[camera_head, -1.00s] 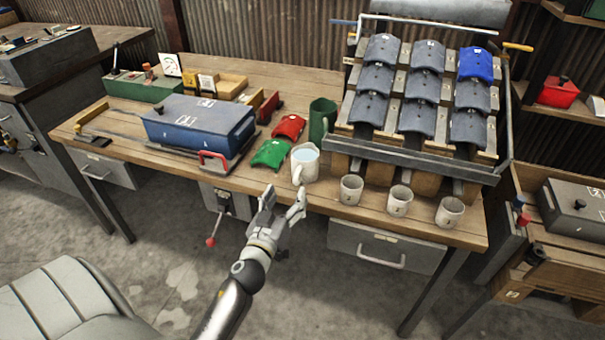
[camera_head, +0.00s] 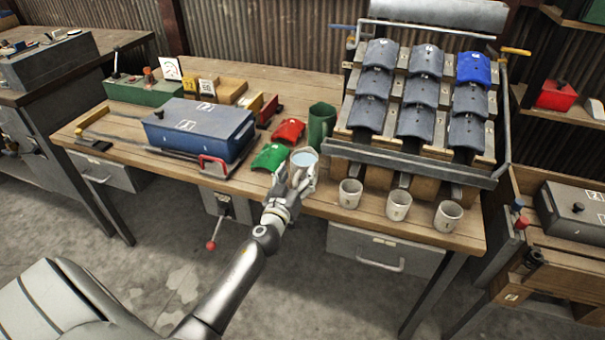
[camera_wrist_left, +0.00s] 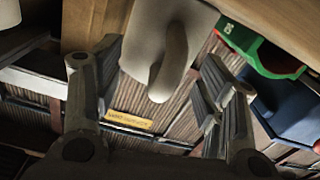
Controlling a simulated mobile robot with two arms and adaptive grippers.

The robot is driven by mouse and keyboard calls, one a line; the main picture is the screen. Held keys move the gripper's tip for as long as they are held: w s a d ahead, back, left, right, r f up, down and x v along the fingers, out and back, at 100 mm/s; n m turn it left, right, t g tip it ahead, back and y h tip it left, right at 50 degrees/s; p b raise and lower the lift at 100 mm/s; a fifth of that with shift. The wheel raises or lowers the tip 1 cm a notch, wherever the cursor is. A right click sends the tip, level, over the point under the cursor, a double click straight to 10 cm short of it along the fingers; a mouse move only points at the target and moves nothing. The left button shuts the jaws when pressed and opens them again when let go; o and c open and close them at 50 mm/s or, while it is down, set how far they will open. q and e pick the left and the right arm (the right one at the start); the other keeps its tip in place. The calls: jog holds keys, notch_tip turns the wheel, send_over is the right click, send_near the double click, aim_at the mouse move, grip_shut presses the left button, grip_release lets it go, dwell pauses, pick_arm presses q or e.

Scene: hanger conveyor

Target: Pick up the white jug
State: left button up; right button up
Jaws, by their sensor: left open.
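The white jug (camera_head: 305,157) stands upright near the table's front edge in the head view, with a pale blue surface inside its rim. My left gripper (camera_head: 293,177) is at its front and hides much of its lower body. In the left wrist view, the jug (camera_wrist_left: 148,38) and its handle (camera_wrist_left: 174,62) lie between the two spread fingers of my left gripper (camera_wrist_left: 160,72). The fingers are open and I see no clear grip on the handle. My right gripper is not in view.
A green jug (camera_head: 321,124) stands just behind. Green (camera_head: 271,156) and red (camera_head: 288,131) curved pieces lie left of the white jug. Three small white cups, the nearest one here (camera_head: 350,193), line the front edge on the right. A sloped rack (camera_head: 400,158) rises behind them.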

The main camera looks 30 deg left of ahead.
pick_arm(q)
jog(key=shift+c, duration=0.5)
grip_shut()
jog(key=shift+s+r, duration=0.1)
